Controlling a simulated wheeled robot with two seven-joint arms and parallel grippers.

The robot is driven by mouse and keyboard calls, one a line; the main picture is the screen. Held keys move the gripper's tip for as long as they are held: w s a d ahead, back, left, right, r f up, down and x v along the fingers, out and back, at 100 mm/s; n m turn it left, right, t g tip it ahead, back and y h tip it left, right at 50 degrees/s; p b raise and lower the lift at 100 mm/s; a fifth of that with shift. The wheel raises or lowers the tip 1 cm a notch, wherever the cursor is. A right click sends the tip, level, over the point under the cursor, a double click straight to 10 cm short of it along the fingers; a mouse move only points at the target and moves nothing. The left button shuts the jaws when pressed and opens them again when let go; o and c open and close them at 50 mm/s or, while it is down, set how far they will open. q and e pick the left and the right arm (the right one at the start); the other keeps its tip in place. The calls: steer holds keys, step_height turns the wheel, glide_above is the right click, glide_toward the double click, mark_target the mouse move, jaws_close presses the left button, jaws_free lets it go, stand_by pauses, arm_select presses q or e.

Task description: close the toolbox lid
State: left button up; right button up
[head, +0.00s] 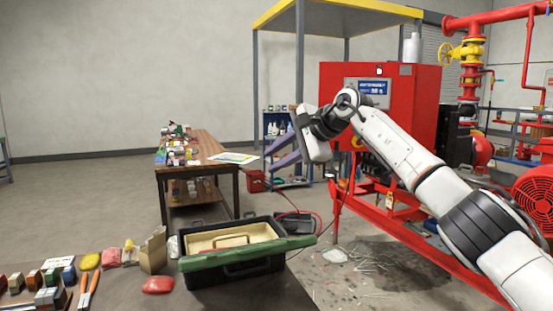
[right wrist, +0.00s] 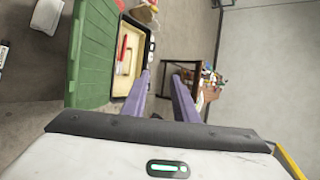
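The toolbox (head: 232,276) is a dark box on the near table, with a tan interior and a green lid (head: 250,252) along its near side. The lid is open. In the right wrist view the lid (right wrist: 92,50) is a broad green panel at the left, beside the open interior (right wrist: 127,62), where red-handled tools show. My right gripper (head: 274,156) is in the air above and beyond the toolbox, apart from it. Its two purple fingers are spread with nothing between them, also in the right wrist view (right wrist: 161,82). My left gripper is not in view.
Small boxes, a cardboard box (head: 153,252), a red item (head: 158,285) and tools lie left of the toolbox. A second table (head: 205,147) with clutter stands behind. A red pump cabinet (head: 410,100) stands at the right. Air above the toolbox is clear.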

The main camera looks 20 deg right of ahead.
steer(key=b+v, duration=0.2)
steer(key=v, duration=0.8)
steer(key=shift+s+d, duration=0.1)
stand_by(0.3)
